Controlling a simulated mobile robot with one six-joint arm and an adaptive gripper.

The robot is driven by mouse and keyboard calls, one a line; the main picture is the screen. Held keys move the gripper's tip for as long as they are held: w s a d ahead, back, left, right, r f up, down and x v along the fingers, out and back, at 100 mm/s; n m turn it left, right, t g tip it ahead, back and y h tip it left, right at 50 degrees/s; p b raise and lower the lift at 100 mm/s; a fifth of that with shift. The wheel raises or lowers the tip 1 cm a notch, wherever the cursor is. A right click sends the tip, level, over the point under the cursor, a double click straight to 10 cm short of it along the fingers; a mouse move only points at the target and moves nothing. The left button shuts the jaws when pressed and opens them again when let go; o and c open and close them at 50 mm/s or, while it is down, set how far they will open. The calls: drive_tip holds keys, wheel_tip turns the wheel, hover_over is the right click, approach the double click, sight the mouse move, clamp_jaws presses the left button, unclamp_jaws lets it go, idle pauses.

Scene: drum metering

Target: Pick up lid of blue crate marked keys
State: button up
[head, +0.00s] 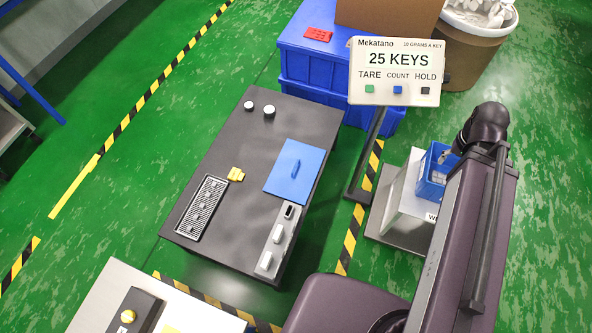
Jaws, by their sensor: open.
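A flat blue lid (283,184) with a raised bar handle lies on the right part of the dark table. No marking is readable on it. A small open blue crate (431,184) stands on the scale at the right, partly hidden behind my arm. Pale or grey contents show inside it, too small to make out. The word "keys" on the crate cannot be seen from here. My arm rises along the right side, well to the right of the lid. My gripper cannot be made out and appears hidden behind the arm.
The table also holds a dark slotted tray (203,208), a yellow item (236,174), two white-topped knobs and a grey strip (278,240) with several blocks. The scale display (395,71) on its post reads 25 KEYS. A large blue bin (310,65) stands behind.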

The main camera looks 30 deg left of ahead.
wheel_tip(320, 180, down, 27)
drive_tip(key=w+b, duration=0.2)
drive_tip(key=b, duration=2.5)
drive_tip(key=n+y+b, duration=0.2)
drive_tip(key=b, duration=1)
hover_over(296, 166)
drive_tip(key=d, duration=0.2)
wheel_tip(296, 166, down, 11)
drive_tip(key=shift+s+f+t, duration=0.15)
drive_tip(key=shift+s+t, duration=0.2)
drive_tip(key=shift+t, duration=0.05)
drive_tip(key=shift+f, duration=0.15)
drive_tip(key=f+b, duration=0.2)
drive_tip(key=a+f+b, duration=0.1)
drive_tip(key=f+b, duration=0.5)
drive_tip(key=shift+w+a+f, duration=0.1)
drive_tip(key=shift+w+a, duration=0.05)
drive_tip(key=shift+w, duration=0.15)
